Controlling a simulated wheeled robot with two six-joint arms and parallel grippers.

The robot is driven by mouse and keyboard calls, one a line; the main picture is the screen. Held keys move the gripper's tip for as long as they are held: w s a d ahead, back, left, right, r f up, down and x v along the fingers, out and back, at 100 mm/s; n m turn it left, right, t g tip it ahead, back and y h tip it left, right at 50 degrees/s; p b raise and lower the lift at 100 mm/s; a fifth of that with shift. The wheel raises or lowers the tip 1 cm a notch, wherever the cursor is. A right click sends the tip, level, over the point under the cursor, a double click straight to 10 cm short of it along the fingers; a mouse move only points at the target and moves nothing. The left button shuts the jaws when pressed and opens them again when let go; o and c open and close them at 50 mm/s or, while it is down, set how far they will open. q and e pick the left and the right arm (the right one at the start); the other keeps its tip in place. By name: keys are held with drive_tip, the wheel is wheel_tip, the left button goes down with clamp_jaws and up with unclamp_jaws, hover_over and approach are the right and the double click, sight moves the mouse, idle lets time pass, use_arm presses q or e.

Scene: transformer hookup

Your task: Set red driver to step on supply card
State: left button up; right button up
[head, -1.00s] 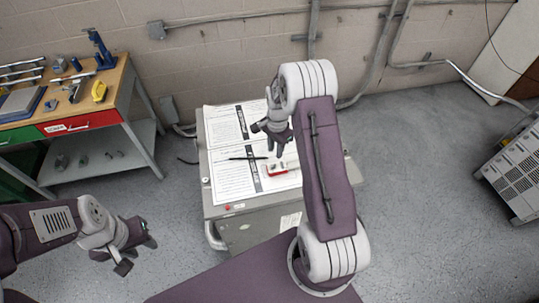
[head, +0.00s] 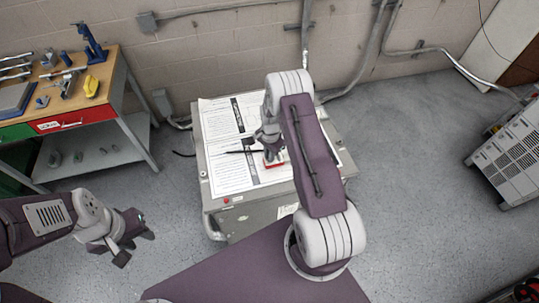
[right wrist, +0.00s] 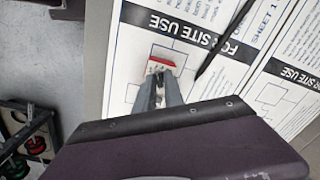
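The red driver (head: 274,163), a small red and white block, is on or just above the lower printed sheet (head: 235,177) on the grey cabinet. In the right wrist view, the driver (right wrist: 162,62) lies over printed boxes on a white card (right wrist: 135,70). My right gripper (head: 268,150) points down at the driver; in the right wrist view its fingertips (right wrist: 160,80) reach the driver's near side. Whether they grip it is unclear. My left gripper (head: 137,243) is open and empty, left of the cabinet above the floor.
A black pen-like stick (head: 243,151) lies across the sheets near my right gripper. The grey cabinet (head: 240,221) has bare top along its edges. A workbench (head: 100,107) with tools stands left. A vented grey unit (head: 512,160) stands right. Floor between is clear.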

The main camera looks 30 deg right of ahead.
drive_tip(key=shift+s, duration=0.1)
clamp_jaws()
drive_tip(key=shift+m, duration=0.3)
drive_tip(key=shift+m+b, duration=0.55)
drive_tip(key=shift+m, duration=0.25)
drive_tip(key=shift+m+b, duration=0.55)
drive_tip(key=shift+m, duration=1.35)
drive_tip(key=o, duration=0.6)
unclamp_jaws()
drive_tip(key=shift+c, duration=0.2)
